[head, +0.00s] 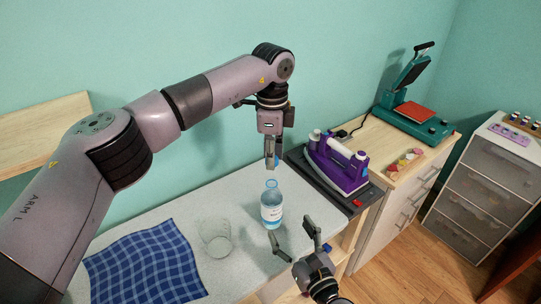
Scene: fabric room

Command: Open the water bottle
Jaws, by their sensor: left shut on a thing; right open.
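The water bottle (272,212) stands upright on the white table, clear with a blue-and-white label. Its neck shows below my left gripper, with a small gap between them. My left gripper (272,163) points down above the bottle, shut on a small blue piece (278,159) that looks like the bottle cap, mostly hidden by the fingers. My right gripper (293,234) is open and empty, just to the lower right of the bottle, with its fingers apart from it.
A clear glass (216,238) stands left of the bottle. A blue checked cloth (145,265) lies at the table's left. A purple iron (337,165) on a dark tray is to the right. A teal heat press (410,118) stands on the wooden cabinet behind.

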